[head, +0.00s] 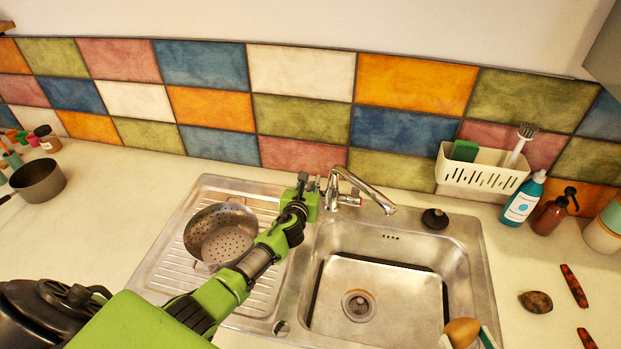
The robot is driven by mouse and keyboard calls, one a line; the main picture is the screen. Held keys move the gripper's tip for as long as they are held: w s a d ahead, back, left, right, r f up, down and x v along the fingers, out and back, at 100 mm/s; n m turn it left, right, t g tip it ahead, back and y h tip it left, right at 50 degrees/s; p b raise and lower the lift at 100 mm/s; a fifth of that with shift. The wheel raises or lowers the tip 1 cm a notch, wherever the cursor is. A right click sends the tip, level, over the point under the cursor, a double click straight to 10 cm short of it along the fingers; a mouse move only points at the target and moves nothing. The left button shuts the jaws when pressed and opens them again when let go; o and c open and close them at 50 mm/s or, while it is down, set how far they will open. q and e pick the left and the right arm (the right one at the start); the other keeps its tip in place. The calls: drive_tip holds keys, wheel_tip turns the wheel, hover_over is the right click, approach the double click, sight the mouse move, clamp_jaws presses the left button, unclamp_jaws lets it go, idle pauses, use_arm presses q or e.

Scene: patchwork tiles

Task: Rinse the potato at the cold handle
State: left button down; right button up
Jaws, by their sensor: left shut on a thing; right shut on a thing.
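The potato (461,329) is light brown and shows at the bottom edge, over the sink's front right. My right gripper (466,340) is shut on it, with one fingertip on each side; the rest is out of view. The chrome tap (366,190) stands behind the sink bowl, its spout pointing right. A red mark shows on its right handle (350,200). My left gripper (311,186) is shut at the tap's left side, on what appears to be the cold handle, mostly hidden by the fingers. I see no water under the spout.
The steel sink bowl (378,284) is empty, with a drain in its floor. A black plug (435,218), white caddy (484,173), bottles (523,198) and a dark brown item (536,302) are on the right. A pot (38,181) is far left.

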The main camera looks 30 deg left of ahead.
use_arm(q)
drive_tip(key=shift+r, duration=0.1)
idle(0.3)
drive_tip(key=c, duration=1.9)
unclamp_jaws()
drive_tip(key=v, duration=1.1)
drive_tip(key=shift+s+r, duration=0.15)
drive_tip(key=shift+s, duration=0.25)
drive_tip(key=shift+d, duration=0.1)
